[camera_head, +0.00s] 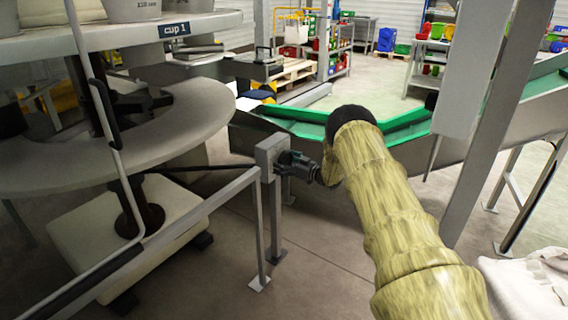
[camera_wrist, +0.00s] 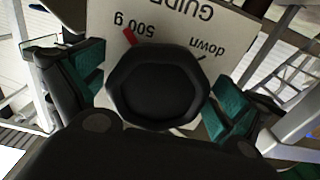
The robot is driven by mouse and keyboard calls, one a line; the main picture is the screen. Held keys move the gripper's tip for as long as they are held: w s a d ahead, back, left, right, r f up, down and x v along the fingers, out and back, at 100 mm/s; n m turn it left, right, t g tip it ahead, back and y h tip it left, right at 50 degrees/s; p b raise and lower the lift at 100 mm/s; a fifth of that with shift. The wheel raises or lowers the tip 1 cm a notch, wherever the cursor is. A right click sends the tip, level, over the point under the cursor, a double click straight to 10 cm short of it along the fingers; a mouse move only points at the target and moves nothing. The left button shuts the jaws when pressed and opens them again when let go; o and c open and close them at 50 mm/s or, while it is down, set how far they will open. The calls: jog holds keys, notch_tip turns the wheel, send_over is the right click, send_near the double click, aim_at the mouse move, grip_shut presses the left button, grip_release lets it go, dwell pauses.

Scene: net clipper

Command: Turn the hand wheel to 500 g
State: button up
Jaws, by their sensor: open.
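The hand wheel (camera_wrist: 157,87) is a dark, many-sided knob in the middle of the wrist view, in front of a pale label plate (camera_wrist: 185,28). The plate reads "GUIDE", "500 g" and "down", upside down in this view. A red mark (camera_wrist: 130,36) sits beside "500 g". My gripper (camera_wrist: 155,95) is open, with one teal-padded finger on each side of the wheel; gaps show between pads and wheel. In the head view my gripper (camera_head: 291,163) is close to a grey box on a post (camera_head: 270,152). The wheel is hidden there.
A grey rail (camera_head: 215,202) runs from the post toward the front left. A round grey table (camera_head: 165,135) stands at left, with cups above it. A green-edged conveyor (camera_head: 405,122) lies behind my arm. A white cloth or sack (camera_head: 535,280) is at lower right.

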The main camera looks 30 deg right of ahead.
jog(key=v, duration=1.2)
jog(key=shift+f, duration=0.1)
dwell(0.4)
